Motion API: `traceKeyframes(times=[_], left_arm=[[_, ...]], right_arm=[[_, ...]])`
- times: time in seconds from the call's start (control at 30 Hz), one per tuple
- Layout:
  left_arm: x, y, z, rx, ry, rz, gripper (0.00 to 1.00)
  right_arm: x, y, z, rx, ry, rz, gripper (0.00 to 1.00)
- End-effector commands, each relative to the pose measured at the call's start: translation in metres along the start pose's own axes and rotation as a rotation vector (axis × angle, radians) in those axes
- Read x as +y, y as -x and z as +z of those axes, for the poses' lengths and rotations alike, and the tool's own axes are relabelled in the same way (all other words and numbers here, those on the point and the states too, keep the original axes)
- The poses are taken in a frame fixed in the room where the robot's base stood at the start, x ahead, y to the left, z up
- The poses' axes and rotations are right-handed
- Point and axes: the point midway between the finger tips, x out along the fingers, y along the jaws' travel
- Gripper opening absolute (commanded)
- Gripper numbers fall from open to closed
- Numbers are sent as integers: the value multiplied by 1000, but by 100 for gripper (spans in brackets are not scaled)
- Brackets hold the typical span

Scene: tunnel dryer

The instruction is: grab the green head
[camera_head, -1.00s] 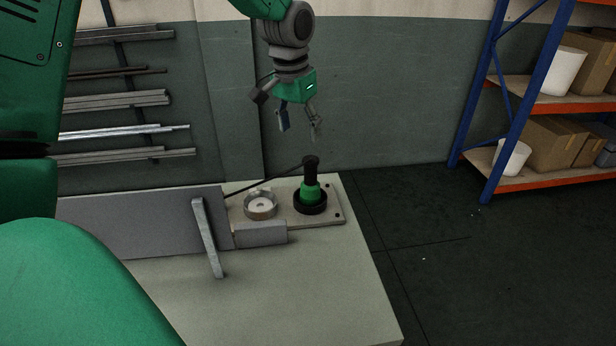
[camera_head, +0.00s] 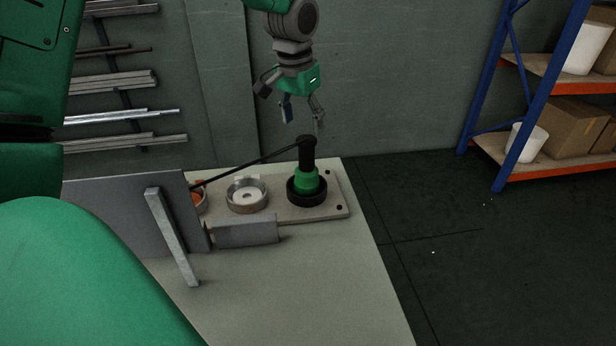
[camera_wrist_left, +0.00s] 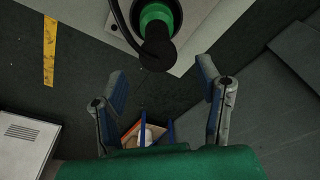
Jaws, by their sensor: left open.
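The green head (camera_head: 307,181) stands upright in a black ring on a light plate, with a black cylinder and a black cable on top. It also shows at the top of the left wrist view (camera_wrist_left: 158,14), partly covered by its black top. My left gripper (camera_head: 302,113) points down above the head and is open and empty, apart from it. In the left wrist view my left gripper's two fingers (camera_wrist_left: 160,88) are spread wide, with the head beyond them. My right gripper is not in view.
The plate (camera_head: 325,208) lies on a pale table (camera_head: 300,275). A metal ring cup (camera_head: 247,196) stands left of the head. A grey upright panel (camera_head: 120,212) and a slanted metal bar (camera_head: 172,238) are further left. A blue and orange shelf (camera_head: 520,120) stands at the right.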

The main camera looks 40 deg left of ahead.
Motion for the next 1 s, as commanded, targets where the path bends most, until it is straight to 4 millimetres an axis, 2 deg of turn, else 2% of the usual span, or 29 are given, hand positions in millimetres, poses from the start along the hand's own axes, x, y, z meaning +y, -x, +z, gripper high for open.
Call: traceKeyframes(times=[0.1,0.23,0.47,0.8,1.0], left_arm=[[-3,-29,1,-5,1,4,59],[-6,-53,0,-4,2,8,59],[-5,-69,0,-1,2,7,59],[5,-113,1,-3,0,3,59],[3,-118,1,-1,2,6,59]], right_arm=[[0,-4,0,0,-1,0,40],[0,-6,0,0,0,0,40],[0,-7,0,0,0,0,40],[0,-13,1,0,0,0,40],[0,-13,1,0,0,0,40]])
